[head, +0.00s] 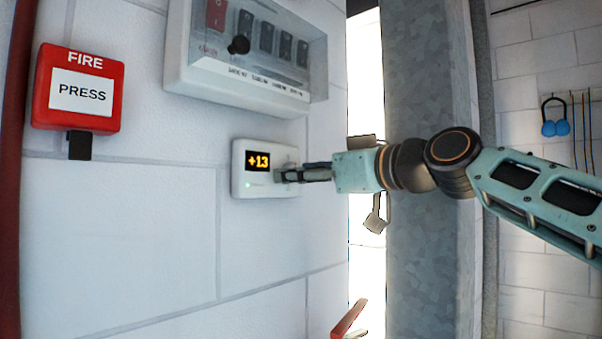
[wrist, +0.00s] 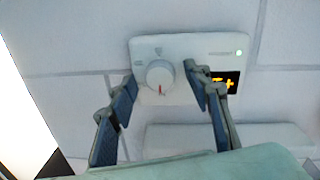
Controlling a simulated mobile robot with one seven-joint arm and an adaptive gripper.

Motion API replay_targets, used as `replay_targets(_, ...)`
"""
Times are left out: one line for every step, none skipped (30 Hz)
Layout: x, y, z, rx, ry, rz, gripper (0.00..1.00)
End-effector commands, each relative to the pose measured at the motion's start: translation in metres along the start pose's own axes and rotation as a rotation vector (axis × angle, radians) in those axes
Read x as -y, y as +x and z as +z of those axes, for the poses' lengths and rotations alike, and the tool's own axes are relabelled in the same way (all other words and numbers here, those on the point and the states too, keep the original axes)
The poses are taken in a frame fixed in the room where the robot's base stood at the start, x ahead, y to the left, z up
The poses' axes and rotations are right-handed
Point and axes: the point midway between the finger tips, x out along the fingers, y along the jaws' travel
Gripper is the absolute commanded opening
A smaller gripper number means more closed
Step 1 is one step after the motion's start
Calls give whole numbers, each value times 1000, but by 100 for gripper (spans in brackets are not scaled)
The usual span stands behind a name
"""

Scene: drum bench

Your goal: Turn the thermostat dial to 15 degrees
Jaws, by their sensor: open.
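The white thermostat (head: 240,185) is on the white block wall, and its display (head: 258,161) reads +13 in orange. In the wrist view the thermostat (wrist: 200,45) appears upside down, with its round white dial (wrist: 159,74) left of the partly hidden display (wrist: 226,82). A red mark on the dial points down in that picture. My gripper (wrist: 160,78) is open, with one finger on each side of the dial. The fingers look close to the dial, but I cannot tell whether they touch it. In the head view my gripper (head: 284,175) hides the dial.
A switch box (head: 240,80) with a clear cover is above the thermostat. A red fire call point (head: 78,90) is on the wall at left. A grey metal column (head: 425,250) stands at right, behind my arm. The wall below the thermostat is clear.

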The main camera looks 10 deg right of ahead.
Motion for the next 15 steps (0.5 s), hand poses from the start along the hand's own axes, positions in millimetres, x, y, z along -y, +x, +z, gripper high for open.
replay_targets(0,0,0,0,0,0,45)
replay_targets(0,0,0,0,0,0,42)
replay_targets(0,0,0,0,0,0,38)
replay_targets(0,0,0,0,0,0,34)
replay_targets(0,0,0,0,0,0,31)
replay_targets(0,0,0,0,0,0,26)
replay_targets(0,0,0,0,0,0,23)
replay_targets(0,0,0,0,0,0,20)
replay_targets(0,0,0,0,0,0,16)
replay_targets(0,0,0,0,0,0,12)
replay_targets(0,0,0,0,0,0,9)
replay_targets(0,0,0,0,0,0,4)
replay_targets(0,0,0,0,0,0,3)
replay_targets(0,0,0,0,0,0,3)
replay_targets(0,0,0,0,1,0,3)
